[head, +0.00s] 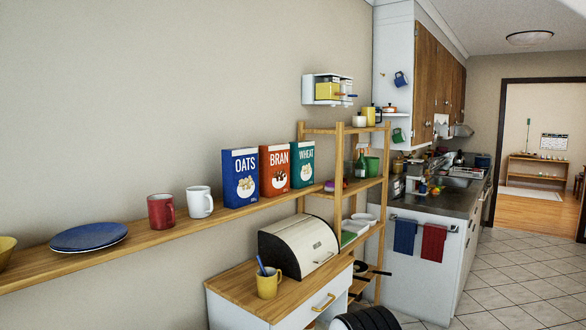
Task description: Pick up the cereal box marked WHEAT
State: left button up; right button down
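The cereal box marked WHEAT (302,164) is teal green and stands upright on the long wooden wall shelf (190,228). It is the rightmost of three cereal boxes in the head view. The red box marked BRAN (274,170) stands just to its left, and the blue box marked OATS (240,178) stands left of that. Neither of my grippers shows in the head view, so I cannot see where they are relative to the box.
A red mug (161,211), a white mug (199,202) and blue plates (89,237) share the shelf. Below are a bread bin (299,246) and a yellow mug (268,285) on a cabinet. A wooden rack (339,180) stands close to the right. Tiled floor (520,270) lies open at right.

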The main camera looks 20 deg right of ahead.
aim_at(302, 153)
jog(key=i+l, duration=0.15)
jog(key=l, duration=0.25)
jog(key=i+l+u, duration=0.1)
jog(key=l, duration=0.25)
jog(key=i+l, duration=0.2)
jog(key=l, duration=0.2)
jog(key=i+l, duration=0.15)
jog(key=l, duration=0.25)
jog(key=i+l+u, duration=0.1)
jog(key=l, duration=0.25)
jog(key=i+l, duration=0.15)
jog(key=l, duration=0.25)
jog(key=i+l+u, duration=0.1)
jog(key=l, duration=0.3)
